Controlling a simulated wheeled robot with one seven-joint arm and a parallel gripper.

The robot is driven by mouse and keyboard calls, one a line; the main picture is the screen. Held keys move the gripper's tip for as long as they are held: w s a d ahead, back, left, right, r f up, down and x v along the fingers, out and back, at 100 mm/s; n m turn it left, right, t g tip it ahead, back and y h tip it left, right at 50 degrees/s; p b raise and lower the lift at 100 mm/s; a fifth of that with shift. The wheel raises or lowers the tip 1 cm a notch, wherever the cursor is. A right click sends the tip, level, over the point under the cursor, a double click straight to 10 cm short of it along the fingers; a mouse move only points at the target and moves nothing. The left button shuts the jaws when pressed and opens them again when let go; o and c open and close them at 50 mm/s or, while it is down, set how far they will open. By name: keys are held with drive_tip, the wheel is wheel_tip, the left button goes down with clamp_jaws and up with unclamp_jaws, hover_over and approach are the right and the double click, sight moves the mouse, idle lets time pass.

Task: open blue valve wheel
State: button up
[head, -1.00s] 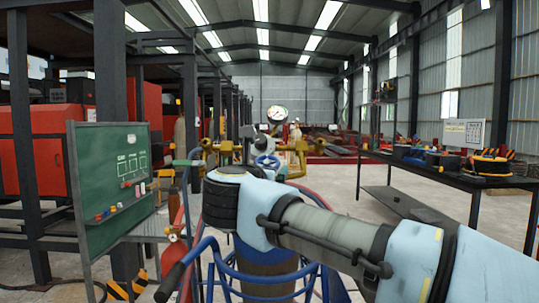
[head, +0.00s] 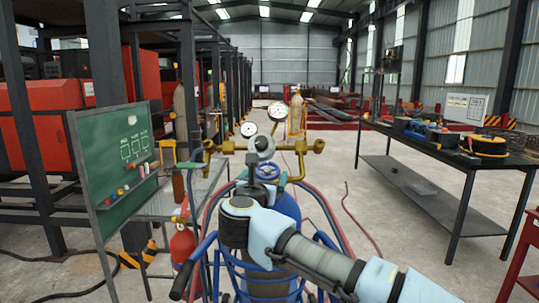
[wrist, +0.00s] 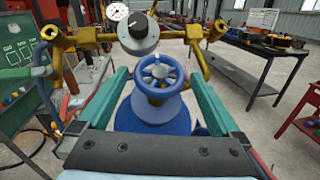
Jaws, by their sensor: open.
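The blue valve wheel (wrist: 158,72) is a small spoked handwheel on top of a blue cylinder (wrist: 150,118) in the wrist view. In the head view the wheel (head: 267,171) shows partly behind my wrist, below the gauges. My gripper (wrist: 160,76) is open, with one teal finger on the left of the wheel and one on the right. Gaps show on both sides, and nothing is held. In the head view my gripper (head: 264,178) is largely hidden by the arm, so contact cannot be told there.
A brass manifold (head: 232,147) with pressure gauges (head: 278,112) stands just behind the wheel. A blue cart frame (head: 262,285) and hoses surround the cylinder. A green board (head: 115,150) is at left, a dark workbench (head: 410,150) at right. Open floor lies between cart and bench.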

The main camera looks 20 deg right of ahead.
sight(268, 170)
drive_tip(key=shift+p+x, duration=0.65)
drive_tip(key=shift+x, duration=2.15)
drive_tip(key=c, duration=1.2)
drive_tip(key=shift+o, duration=0.2)
